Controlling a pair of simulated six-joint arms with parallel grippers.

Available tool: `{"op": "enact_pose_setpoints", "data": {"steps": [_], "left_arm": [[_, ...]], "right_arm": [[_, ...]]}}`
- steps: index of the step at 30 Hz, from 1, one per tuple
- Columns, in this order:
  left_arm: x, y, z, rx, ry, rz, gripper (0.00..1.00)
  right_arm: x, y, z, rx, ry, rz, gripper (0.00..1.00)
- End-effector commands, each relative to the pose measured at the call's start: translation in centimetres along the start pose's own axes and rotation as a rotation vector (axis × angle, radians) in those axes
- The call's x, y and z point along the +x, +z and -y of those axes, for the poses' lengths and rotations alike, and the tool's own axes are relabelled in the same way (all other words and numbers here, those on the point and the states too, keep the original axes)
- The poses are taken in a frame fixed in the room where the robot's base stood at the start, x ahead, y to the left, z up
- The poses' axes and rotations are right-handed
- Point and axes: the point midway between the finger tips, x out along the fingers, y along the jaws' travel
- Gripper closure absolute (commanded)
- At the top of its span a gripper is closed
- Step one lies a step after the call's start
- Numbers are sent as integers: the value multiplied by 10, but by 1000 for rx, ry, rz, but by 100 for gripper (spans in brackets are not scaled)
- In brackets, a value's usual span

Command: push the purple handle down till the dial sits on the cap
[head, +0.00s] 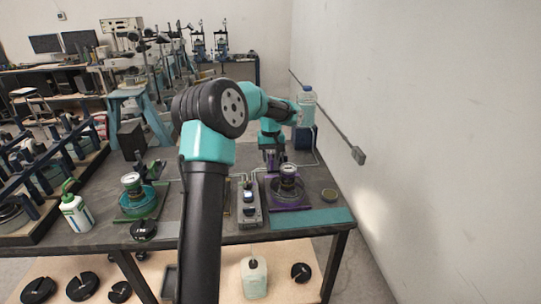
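My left arm reaches up and over the bench, and its small dark gripper (272,164) hangs just behind and left of the purple lever frame. Whether its fingers are open or shut is too small to tell. The purple frame (292,206) stands on the right part of the bench. A round dial (288,169) with a pale face shows above its dark round middle. The purple handle cannot be made out and may be hidden by the gripper. The cap is not clear, and I cannot tell whether the dial touches it. My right gripper is not in view.
A green frame (136,214) with its own dial stands left of my arm. A grey box (249,214) is close beside the purple frame. A clear bottle (307,98) stands behind, near the wall.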

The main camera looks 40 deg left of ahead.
Motion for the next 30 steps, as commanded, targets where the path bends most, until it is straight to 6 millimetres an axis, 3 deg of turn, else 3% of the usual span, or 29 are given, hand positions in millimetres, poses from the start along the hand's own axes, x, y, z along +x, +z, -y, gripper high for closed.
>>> {"op": "enact_pose_setpoints", "data": {"steps": [8,14,30], "left_arm": [[-3,0,0,0,1,-2,62],[-21,-1,-1,0,2,-4,62],[-122,0,0,-1,3,-5,62]], "right_arm": [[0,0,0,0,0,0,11],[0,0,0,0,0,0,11],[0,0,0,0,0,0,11]]}}
